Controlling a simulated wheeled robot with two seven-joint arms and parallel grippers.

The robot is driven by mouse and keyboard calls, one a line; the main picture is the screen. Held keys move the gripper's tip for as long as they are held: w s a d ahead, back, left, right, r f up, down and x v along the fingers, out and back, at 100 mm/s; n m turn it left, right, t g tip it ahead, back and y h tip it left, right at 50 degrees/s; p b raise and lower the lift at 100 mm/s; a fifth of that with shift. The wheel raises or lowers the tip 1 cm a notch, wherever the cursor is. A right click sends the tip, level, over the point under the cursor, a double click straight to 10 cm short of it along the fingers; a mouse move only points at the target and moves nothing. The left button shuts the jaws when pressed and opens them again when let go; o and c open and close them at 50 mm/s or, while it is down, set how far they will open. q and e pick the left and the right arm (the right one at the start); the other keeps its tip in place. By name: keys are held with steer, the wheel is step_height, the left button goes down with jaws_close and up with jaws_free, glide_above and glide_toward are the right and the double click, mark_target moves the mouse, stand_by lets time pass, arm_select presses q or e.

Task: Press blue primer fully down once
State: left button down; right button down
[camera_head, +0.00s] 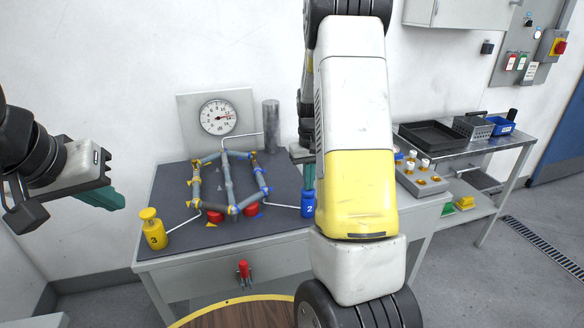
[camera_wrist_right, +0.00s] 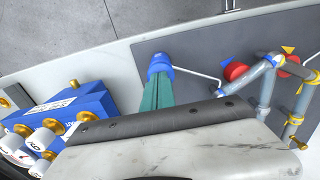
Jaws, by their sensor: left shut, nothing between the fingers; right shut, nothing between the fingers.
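The blue primer (camera_head: 308,204), marked 2, stands upright on the dark bench mat, at the right of the pipe loop. My right gripper (camera_head: 309,181) is shut and empty, its green fingertips pointing down right at the primer's top. In the right wrist view the green fingers (camera_wrist_right: 158,80) reach the blue primer (camera_wrist_right: 159,61) and overlap it. The fingers hide its knob, so I cannot tell how far down it is. My left gripper (camera_head: 113,203) is shut and empty, out to the left, apart from the bench.
A yellow primer (camera_head: 153,230), marked 3, stands at the bench's front left corner. The pipe loop (camera_head: 229,183) with red valves lies beside the blue primer. A gauge panel (camera_head: 218,117) and grey cylinder (camera_head: 271,126) stand behind. A blue block with gold fittings (camera_wrist_right: 75,112) is nearby.

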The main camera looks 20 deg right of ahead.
steer(key=shift+s+f, duration=0.1)
steer(key=shift+f, duration=0.2)
step_height(320, 180, up, 14)
steer(key=shift+r, duration=0.2)
stand_by(0.3)
